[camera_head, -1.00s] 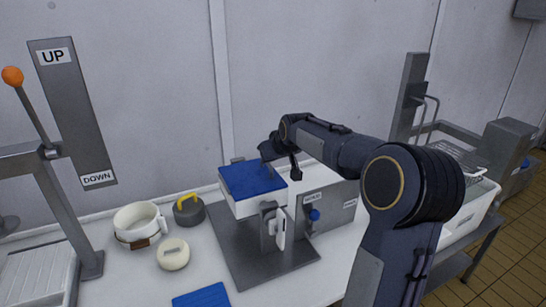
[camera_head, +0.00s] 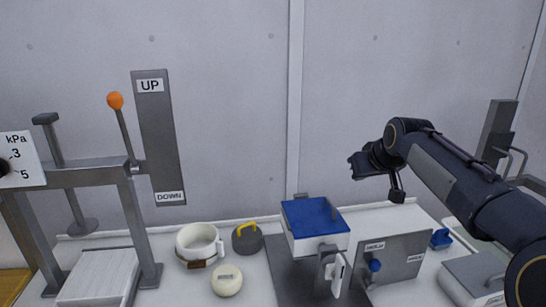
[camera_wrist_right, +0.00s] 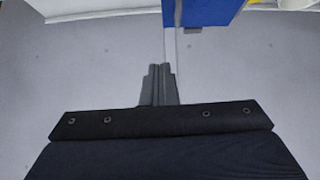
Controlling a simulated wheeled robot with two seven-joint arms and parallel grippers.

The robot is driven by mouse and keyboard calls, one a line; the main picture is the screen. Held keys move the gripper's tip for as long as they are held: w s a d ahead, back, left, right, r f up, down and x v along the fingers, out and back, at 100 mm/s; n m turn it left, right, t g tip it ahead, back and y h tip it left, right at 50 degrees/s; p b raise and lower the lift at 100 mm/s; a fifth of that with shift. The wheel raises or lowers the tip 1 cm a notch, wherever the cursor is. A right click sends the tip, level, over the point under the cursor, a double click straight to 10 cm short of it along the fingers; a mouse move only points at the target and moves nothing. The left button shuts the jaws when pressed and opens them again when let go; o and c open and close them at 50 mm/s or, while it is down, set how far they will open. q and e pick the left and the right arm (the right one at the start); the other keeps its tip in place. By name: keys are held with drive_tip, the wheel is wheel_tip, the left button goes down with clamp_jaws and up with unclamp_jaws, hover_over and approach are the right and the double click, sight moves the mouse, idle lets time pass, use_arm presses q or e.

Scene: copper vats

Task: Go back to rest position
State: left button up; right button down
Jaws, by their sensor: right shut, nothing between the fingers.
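My right arm comes in from the right in the head view. Its gripper (camera_head: 396,194) hangs in the air above the bench, to the right of the blue-topped white box. In the right wrist view the fingers of my right gripper (camera_wrist_right: 158,70) are together with nothing between them. My left gripper is in neither view.
A blue-topped white box (camera_head: 318,240) stands on a grey plate. A grey box with labels (camera_head: 393,268), a white pot (camera_head: 196,240), a dark weight with yellow handle (camera_head: 247,240) and a cream round piece (camera_head: 227,281) are nearby. A lever press with orange knob (camera_head: 115,100) stands left.

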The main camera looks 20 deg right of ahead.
drive_tip(key=s+a+f+g+y, duration=0.1)
drive_tip(key=s+a+f+y, duration=0.2)
drive_tip(key=s+a+f, duration=0.6)
drive_tip(key=s+a+f+g+y, duration=0.1)
drive_tip(key=s+a+f+y, duration=0.2)
drive_tip(key=s+a+f, duration=0.6)
drive_tip(key=s+a, duration=0.7)
drive_tip(key=a, duration=0.1)
drive_tip(key=shift+f+n+g, duration=0.15)
drive_tip(key=shift+n+g, duration=0.15)
drive_tip(key=shift+g, duration=0.1)
